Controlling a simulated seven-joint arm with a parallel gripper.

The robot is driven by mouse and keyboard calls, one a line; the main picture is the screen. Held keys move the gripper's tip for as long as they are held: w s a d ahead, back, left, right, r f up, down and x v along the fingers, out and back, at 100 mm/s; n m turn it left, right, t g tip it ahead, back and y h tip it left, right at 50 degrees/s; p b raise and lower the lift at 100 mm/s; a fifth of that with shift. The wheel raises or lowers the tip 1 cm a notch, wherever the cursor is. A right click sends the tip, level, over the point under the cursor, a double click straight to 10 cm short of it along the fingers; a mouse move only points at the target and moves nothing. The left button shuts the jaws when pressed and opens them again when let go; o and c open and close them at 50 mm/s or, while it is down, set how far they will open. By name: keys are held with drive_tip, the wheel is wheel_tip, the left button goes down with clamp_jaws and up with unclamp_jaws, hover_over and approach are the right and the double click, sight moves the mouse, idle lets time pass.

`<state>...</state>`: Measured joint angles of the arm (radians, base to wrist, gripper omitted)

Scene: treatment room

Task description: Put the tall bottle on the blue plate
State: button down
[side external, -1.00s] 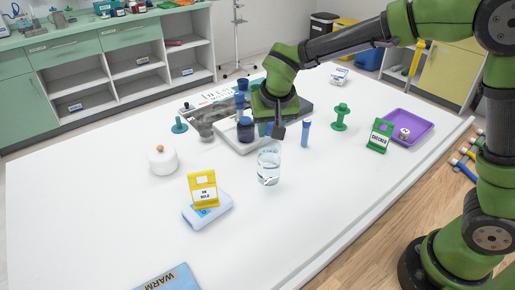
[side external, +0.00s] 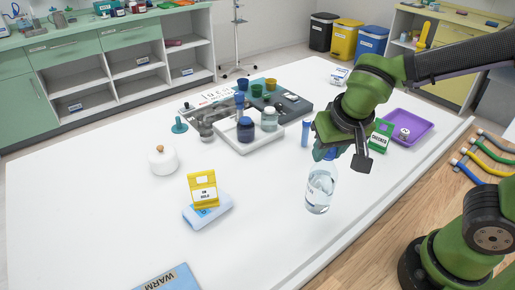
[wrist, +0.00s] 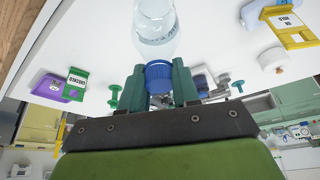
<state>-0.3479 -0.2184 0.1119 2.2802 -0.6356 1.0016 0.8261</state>
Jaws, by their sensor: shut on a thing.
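The tall bottle (side external: 320,190) is clear with a label and a blue cap, and looks slightly tilted in the side view. My gripper (side external: 328,152) is shut on its neck end, at the blue cap. The wrist view shows the cap (wrist: 158,76) between my two green fingers (wrist: 159,84) and the clear body (wrist: 156,30) beyond. The bottle is over the right part of the white table; whether its base clears the top is hard to tell. The blue plate (side external: 168,279), marked WARM, lies flat at the bottom edge, partly cut off and apart from the bottle.
A yellow ON HOLD sign (side external: 203,190) stands on a pale blue device (side external: 208,211). A white lidded pot (side external: 163,161) is at left. A white tray (side external: 238,143) holds jars at the back. A green CHECKED sign (side external: 380,136) stands beside a purple tray (side external: 421,126). The front middle is clear.

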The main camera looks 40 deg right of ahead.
drive_tip(key=s+a+r+n+g+y, duration=0.1)
drive_tip(key=s+a+n+y, duration=0.2)
drive_tip(key=a+n, duration=0.75)
drive_tip(key=s+a+r+n+y, duration=0.1)
drive_tip(key=s+a+n+y, duration=0.3)
drive_tip(key=a, duration=1.1)
drive_tip(key=w+a+f+h, duration=0.1)
drive_tip(key=w+a+f, duration=0.4)
drive_tip(key=w+a, duration=0.5)
drive_tip(key=shift+w+a+h, duration=0.3)
drive_tip(key=shift+w+a, duration=0.05)
drive_tip(key=shift+a, duration=0.85)
drive_tip(key=shift+f+n, duration=0.1)
drive_tip(key=shift+n, duration=0.15)
drive_tip(key=shift+f, duration=0.1)
drive_tip(key=c, duration=0.8)
unclamp_jaws()
